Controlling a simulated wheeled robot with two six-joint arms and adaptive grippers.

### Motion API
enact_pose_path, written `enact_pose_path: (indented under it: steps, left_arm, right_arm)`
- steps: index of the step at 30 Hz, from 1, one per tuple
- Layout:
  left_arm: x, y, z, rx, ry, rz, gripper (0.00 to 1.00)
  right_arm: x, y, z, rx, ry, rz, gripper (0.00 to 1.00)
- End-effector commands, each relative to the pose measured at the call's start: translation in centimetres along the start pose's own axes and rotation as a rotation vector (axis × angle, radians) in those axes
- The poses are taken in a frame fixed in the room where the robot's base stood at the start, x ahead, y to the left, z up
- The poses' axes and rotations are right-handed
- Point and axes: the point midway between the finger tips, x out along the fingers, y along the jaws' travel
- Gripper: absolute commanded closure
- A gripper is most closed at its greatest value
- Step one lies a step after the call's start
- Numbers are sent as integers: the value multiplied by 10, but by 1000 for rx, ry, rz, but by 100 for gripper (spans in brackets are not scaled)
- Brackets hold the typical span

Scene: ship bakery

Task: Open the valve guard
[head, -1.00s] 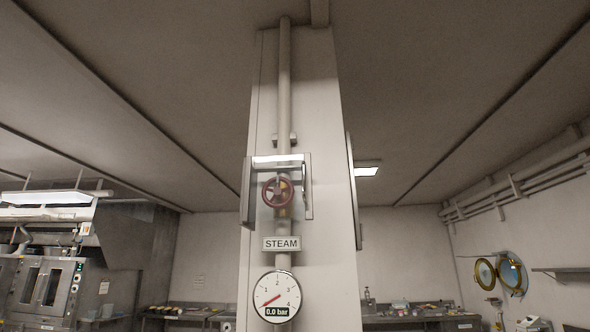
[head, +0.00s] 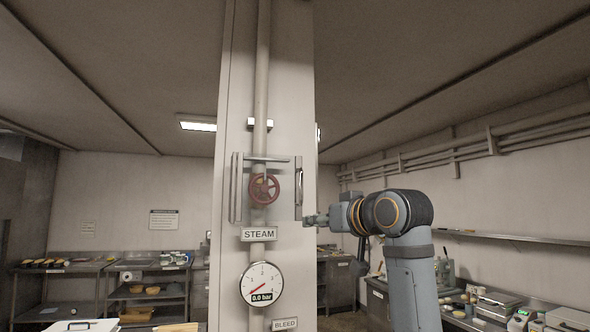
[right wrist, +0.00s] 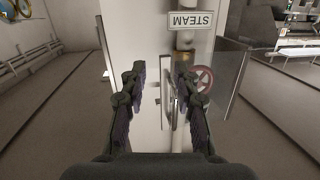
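The valve guard (head: 237,188) is a boxy frame on the white column around a red handwheel (head: 264,189). It has an upright plate on each side and a bar on top. A slim upright handle (head: 299,188) shows at its right side. I cannot tell whether clear glazing covers the front. My right gripper (head: 310,219) is just right of and below that handle. In the right wrist view, which is upside down, my right gripper (right wrist: 158,88) is open. The handle (right wrist: 167,104) appears between its fingers, farther off, with no visible contact. My left gripper is out of view.
The STEAM sign (head: 259,234) and a gauge (head: 262,284) reading 0.0 bar sit below the guard on the column. A pipe (head: 262,75) runs above. Benches with goods stand along the walls behind. Space right of the column holds my right arm.

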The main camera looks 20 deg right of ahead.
Motion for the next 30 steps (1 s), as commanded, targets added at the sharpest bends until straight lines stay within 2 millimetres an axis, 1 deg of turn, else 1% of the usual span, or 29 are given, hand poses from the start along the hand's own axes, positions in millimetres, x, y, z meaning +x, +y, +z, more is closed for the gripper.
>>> enact_pose_path:
  steps: [1,3,6,10,14,17,21,24,27,30]
  left_arm:
    - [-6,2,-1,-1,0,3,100]
    - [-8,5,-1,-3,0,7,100]
    - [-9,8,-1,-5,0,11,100]
    - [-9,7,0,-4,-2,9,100]
    - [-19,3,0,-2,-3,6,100]
    - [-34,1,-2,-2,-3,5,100]
    - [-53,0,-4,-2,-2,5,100]
    - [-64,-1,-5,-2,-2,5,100]
    - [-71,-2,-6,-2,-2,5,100]
    - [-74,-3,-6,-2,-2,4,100]
  right_arm:
    - [-25,-8,-35,-16,44,-9,69]
    - [-48,-15,-61,-31,80,-19,69]
    - [-65,-20,-77,-42,104,-26,69]
    - [-67,-21,-79,-44,107,-27,69]
    - [-54,-22,-82,-42,103,-29,69]
    - [-35,-22,-86,-42,101,-29,69]
    - [-4,-23,-91,-42,102,-29,69]
    - [14,-24,-92,-41,104,-29,69]
    - [28,-24,-92,-43,104,-28,69]
    - [36,-24,-91,-43,106,-27,69]
